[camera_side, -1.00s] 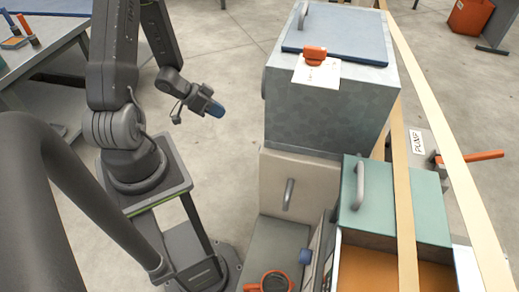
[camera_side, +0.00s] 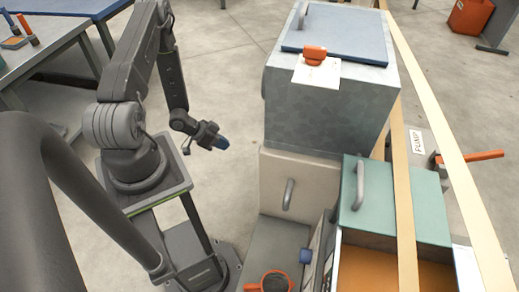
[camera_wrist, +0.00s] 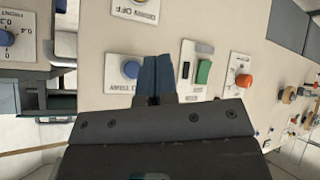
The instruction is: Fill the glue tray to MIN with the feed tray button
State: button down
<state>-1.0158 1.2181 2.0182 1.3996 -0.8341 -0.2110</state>
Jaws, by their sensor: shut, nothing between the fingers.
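My gripper (camera_side: 221,142) is shut and empty, held in the air left of the large grey box in the side view. Its blue fingertips (camera_wrist: 156,74) point at a pale control panel in the wrist view, apart or touching I cannot tell. Left of the fingertips is a round blue button (camera_wrist: 132,69) on a white plate with upside-down, partly hidden lettering. Right of them is a green button (camera_wrist: 203,72). I cannot tell which is the feed tray button. An amber-filled tray (camera_side: 375,268), possibly the glue tray, lies below the teal cover; no MIN mark is legible.
An orange knob (camera_wrist: 243,81) sits farther right on the panel. A grey box (camera_side: 325,105) with a blue lid stands right of my arm. A teal cover (camera_side: 375,205) and long pale strips (camera_side: 402,180) are to its right. Open floor lies between arm and box.

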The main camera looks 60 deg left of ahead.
jog(key=w+d, duration=0.6)
jog(key=shift+w+d, duration=0.15)
dwell(0.3)
jog(key=shift+w+d, duration=0.1)
dwell(1.9)
jog(key=shift+w+d, duration=0.2)
jog(key=shift+w+d, duration=0.3)
dwell(4.5)
